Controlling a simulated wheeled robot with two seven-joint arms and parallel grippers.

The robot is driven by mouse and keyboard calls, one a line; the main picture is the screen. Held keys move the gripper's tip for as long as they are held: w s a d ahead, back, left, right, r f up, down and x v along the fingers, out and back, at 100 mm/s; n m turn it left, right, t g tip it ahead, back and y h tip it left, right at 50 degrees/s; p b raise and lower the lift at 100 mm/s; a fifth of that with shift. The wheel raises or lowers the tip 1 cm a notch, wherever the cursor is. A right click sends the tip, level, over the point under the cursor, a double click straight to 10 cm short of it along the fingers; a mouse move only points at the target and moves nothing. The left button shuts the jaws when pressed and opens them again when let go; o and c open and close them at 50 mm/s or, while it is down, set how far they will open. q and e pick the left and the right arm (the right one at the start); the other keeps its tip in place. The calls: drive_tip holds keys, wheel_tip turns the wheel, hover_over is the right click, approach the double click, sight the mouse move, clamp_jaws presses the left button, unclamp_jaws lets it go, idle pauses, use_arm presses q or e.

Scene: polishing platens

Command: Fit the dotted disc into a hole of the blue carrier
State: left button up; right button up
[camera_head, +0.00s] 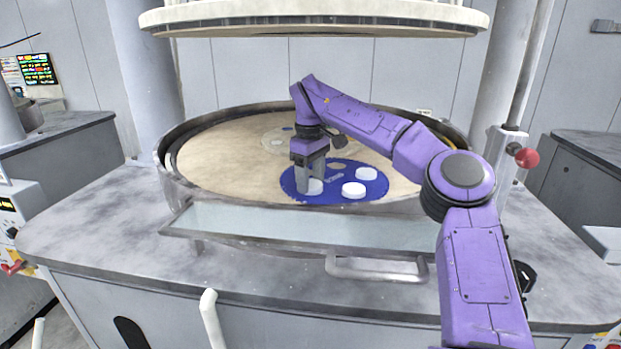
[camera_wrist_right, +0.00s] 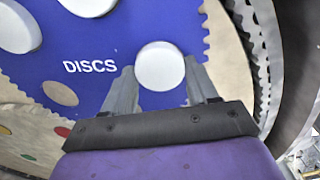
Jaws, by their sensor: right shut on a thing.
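The blue carrier (camera_head: 332,194) lies on the round tan platen; it also shows in the right wrist view (camera_wrist_right: 120,35), with the word DISCS on it. My right gripper (camera_head: 311,185) points down over its near left part. It is shut on a white disc (camera_wrist_right: 160,65), which shows between the two fingers at or just above the carrier. The disc's visible face looks plain; I make out no dots. I cannot tell whether it sits in a hole. Two other white discs lie in the carrier, one near (camera_head: 354,190) and one farther right (camera_head: 366,173). My left gripper is out of view.
An empty hole (camera_wrist_right: 60,93) shows tan in the carrier. A raised rim (camera_head: 172,172) surrounds the platen, and a large upper plate (camera_head: 315,15) hangs above. A glassy tray (camera_head: 300,222) runs along the front.

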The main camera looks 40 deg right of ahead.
sight(310, 184)
drive_tip(key=shift+f, duration=0.2)
drive_tip(key=o, duration=1.3)
drive_tip(key=shift+r, duration=0.1)
drive_tip(key=r, duration=0.7)
drive_tip(key=shift+s+a+r+p, duration=0.1)
drive_tip(key=shift+a+r+p, duration=0.1)
drive_tip(key=shift+r+p, duration=0.15)
drive_tip(key=shift+d+f, duration=0.1)
